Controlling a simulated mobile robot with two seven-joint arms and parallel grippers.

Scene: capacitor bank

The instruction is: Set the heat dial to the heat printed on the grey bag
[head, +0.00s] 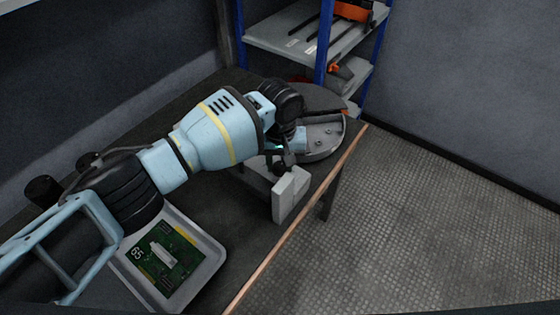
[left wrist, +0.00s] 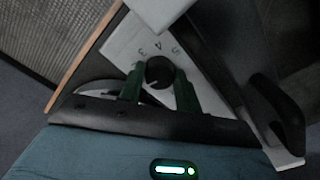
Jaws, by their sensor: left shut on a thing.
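The heat dial (left wrist: 159,72) is a round black knob on a pale panel (left wrist: 122,42) in the left wrist view. Printed numbers 3, 4 and 5 show around its upper side. Its pointer setting is too dark to read. My left gripper (left wrist: 158,82) has its two green fingers shut on the dial, one on each side. In the head view my left gripper (head: 283,163) is at the pale grey device (head: 290,194) near the table's right edge, and the arm hides much of that device. I cannot make out a grey bag. My right gripper is not in view.
A pale tray (head: 213,250) holds a green circuit board (head: 160,262) marked 65. A round grey metal plate (head: 325,150) lies behind the device. A blue-posted shelf (head: 310,35) stands at the back. The floor right of the dark table (head: 225,215) is clear.

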